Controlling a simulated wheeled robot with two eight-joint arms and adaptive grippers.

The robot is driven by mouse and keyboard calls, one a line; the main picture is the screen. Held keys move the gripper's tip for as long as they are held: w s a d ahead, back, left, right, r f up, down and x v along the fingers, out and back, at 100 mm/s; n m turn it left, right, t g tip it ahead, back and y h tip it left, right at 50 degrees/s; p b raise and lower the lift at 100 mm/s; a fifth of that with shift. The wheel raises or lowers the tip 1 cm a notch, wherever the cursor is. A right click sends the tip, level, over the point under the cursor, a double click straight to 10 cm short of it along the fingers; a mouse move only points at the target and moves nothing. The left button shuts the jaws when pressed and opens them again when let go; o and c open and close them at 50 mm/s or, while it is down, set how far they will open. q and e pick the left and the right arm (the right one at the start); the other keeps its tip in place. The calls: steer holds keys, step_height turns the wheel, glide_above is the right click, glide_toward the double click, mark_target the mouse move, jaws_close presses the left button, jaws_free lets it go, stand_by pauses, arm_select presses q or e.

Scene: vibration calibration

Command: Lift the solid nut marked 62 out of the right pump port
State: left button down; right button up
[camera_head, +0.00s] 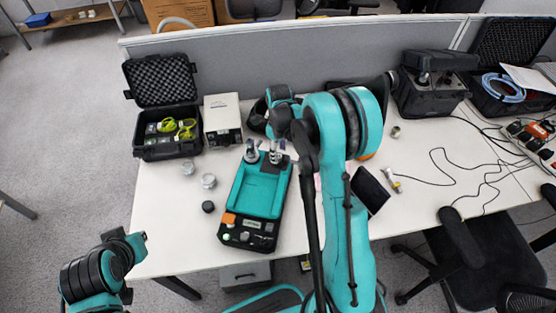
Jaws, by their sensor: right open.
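The pump (262,190) is a teal and black unit on the white table, with two metal ports at its far end. The left port (251,152) shows as a silver fitting. The right port (275,158) has silver metal on it; it sits right under my right gripper (278,143). That gripper is open and points down, partly hidden by my own arm. The nut's mark 62 is too small to read, and I cannot tell whether the fingers touch it. My left arm is folded at the lower left; its gripper does not show.
Loose silver pieces (209,181) and a black knob (208,206) lie left of the pump. A white box (222,118) and an open black case (166,145) stand behind. A dark tablet (370,190) is right of my arm. The table's right part has cables.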

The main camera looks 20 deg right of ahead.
step_height(320, 180, down, 2)
steer(key=shift+d, duration=0.1)
steer(key=shift+r, duration=0.1)
steer(key=shift+c, duration=0.2)
steer(key=shift+s, duration=0.1)
jaws_close()
steer(key=shift+r, duration=0.1)
steer(key=shift+r, duration=0.55)
step_height(320, 180, up, 3)
steer(key=shift+r+p, duration=0.1)
steer(key=shift+p, duration=0.65)
steer(key=s+d+r+p, duration=0.5)
steer(key=s+d+r, duration=0.2)
steer(key=s+r, duration=0.2)
steer(key=shift+r, duration=0.8)
